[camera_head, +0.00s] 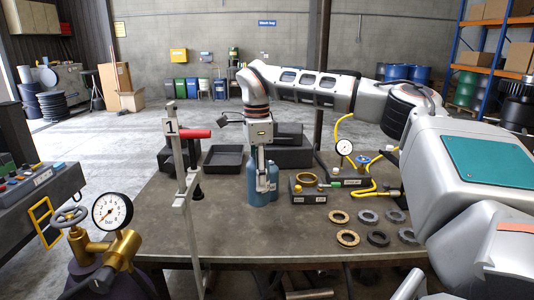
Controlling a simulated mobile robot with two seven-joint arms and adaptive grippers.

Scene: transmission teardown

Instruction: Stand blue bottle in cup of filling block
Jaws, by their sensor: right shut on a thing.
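The blue bottle (264,191) is upright at the middle of the table. My right gripper (261,180) reaches down over it from above and is shut on it, with a finger in front of its upper part. I cannot tell whether the bottle's base touches the table. The bottle is beside the block, not in the cup. My left gripper is not in view.
Several rings (348,238) lie at the table's front right. A gauge (344,147) with a yellow hose stands behind them. Black trays (225,157) and boxes are at the back. A grey post (187,220) with a red-handled tool stands at front left.

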